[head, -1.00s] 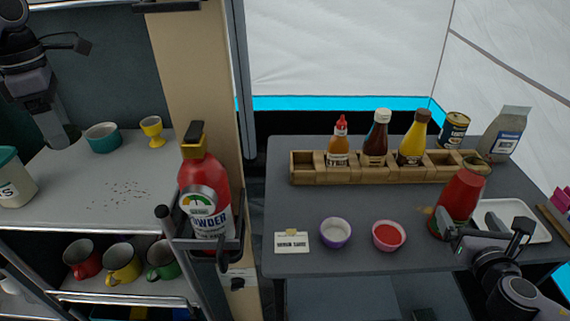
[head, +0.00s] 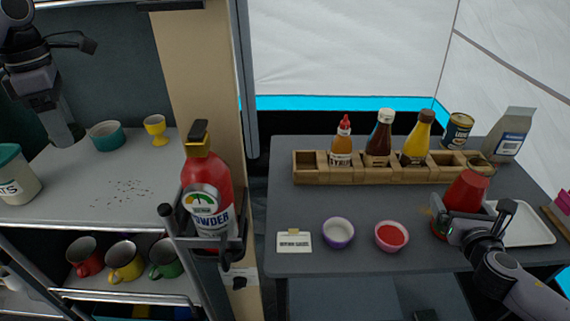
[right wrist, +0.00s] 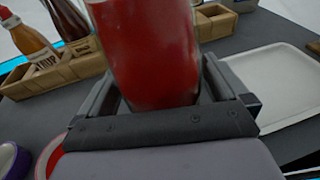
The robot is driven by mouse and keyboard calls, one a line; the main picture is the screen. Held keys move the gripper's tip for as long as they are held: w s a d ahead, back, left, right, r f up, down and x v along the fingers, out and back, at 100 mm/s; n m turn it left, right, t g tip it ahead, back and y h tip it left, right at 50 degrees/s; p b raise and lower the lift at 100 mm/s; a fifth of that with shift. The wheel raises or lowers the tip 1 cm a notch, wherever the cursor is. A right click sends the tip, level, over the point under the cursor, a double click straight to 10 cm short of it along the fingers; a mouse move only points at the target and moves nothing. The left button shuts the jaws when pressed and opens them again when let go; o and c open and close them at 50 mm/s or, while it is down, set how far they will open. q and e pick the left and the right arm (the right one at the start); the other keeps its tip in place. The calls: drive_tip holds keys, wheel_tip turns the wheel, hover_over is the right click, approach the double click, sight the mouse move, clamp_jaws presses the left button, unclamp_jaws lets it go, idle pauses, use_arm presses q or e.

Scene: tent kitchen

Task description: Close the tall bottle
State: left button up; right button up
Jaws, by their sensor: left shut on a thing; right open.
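A red tapered bottle (head: 468,190) stands on the right table, its lower part hidden by my right gripper (head: 450,226). In the right wrist view the red bottle (right wrist: 148,60) is between the open fingers of that gripper (right wrist: 155,100). I cannot tell if they touch it. Its upper end is out of that view, and I make out no cap on it in the head view. My left gripper (head: 47,100) is at the upper left over the shelf top, shut on what looks like a grey cylindrical thing (head: 62,128), poorly made out.
A wooden rack (head: 310,175) behind the bottle holds several sauce bottles. A white tray (head: 530,225) lies right of it. A purple bowl (head: 338,241) and a pink bowl (head: 376,243) stand to its left. A red fire extinguisher (head: 212,175) is between shelf and table.

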sight(467, 191)
drive_tip(key=shift+w, duration=0.2)
drive_tip(key=c, duration=1.5)
drive_tip(key=shift+d+r, duration=0.1)
drive_tip(key=shift+r, duration=0.1)
drive_tip(key=c, duration=0.3)
drive_tip(key=shift+r, duration=0.15)
